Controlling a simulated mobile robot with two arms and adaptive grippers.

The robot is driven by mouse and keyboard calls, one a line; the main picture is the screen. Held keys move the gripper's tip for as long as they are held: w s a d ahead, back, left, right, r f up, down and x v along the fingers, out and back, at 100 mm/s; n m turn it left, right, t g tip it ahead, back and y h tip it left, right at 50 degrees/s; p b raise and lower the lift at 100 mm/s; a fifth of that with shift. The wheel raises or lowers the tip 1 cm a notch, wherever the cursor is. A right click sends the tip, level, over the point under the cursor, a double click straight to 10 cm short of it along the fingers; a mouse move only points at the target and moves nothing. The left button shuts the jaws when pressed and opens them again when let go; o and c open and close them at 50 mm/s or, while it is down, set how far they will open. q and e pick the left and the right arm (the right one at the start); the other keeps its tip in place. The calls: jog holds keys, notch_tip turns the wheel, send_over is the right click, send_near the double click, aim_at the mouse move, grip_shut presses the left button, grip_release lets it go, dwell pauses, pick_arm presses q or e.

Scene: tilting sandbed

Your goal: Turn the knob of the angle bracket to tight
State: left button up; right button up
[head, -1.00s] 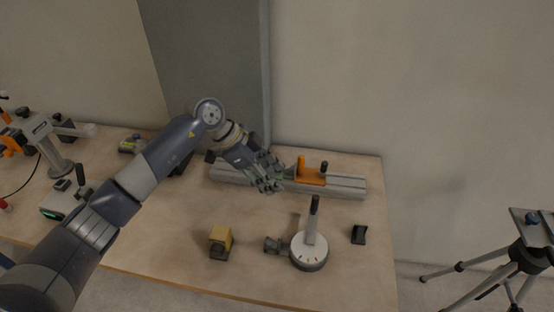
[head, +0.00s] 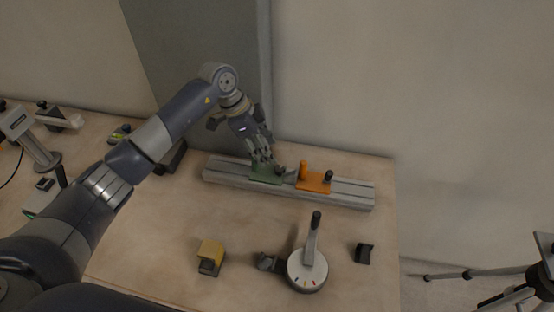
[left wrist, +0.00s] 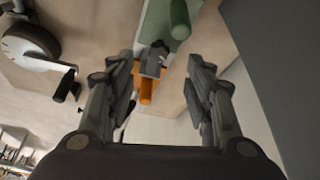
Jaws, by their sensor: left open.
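On the grey rail (head: 340,192) sits a green plate (head: 266,175) with a dark knob (head: 280,170). An orange plate (head: 314,182) with an upright orange post and its own dark knob (head: 328,175) sits to its right. Which part is called the angle bracket I cannot tell. My left gripper (head: 264,160) is over the green plate, pointing down, fingers apart and empty. In the left wrist view my left gripper (left wrist: 157,80) frames a dark knob (left wrist: 153,60), with the green post (left wrist: 180,18) above it and the orange post (left wrist: 146,92) beyond. Contact is not visible. My right gripper is not in view.
A round white dial base (head: 307,270) with a tilted black-handled lever stands in front of the rail. A yellow block (head: 210,254) and a small black piece (head: 363,253) stand nearby. A grey panel (head: 200,60) rises behind. A tripod (head: 500,275) stands right of the table.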

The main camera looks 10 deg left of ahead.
aim_at(279, 168)
pick_arm(q)
jog(key=x, duration=0.3)
jog(key=p+x, duration=0.1)
jog(key=x, duration=0.1)
jog(key=shift+s+d, duration=0.1)
jog(key=shift+s, duration=0.1)
jog(key=shift+x, duration=1.05)
jog(key=shift+w+d+f, duration=0.15)
jog(key=shift+w+f, duration=0.05)
jog(key=shift+f, duration=0.15)
jog(key=shift+c, duration=0.4)
jog(key=c, duration=0.9)
jog(key=shift+c, duration=0.5)
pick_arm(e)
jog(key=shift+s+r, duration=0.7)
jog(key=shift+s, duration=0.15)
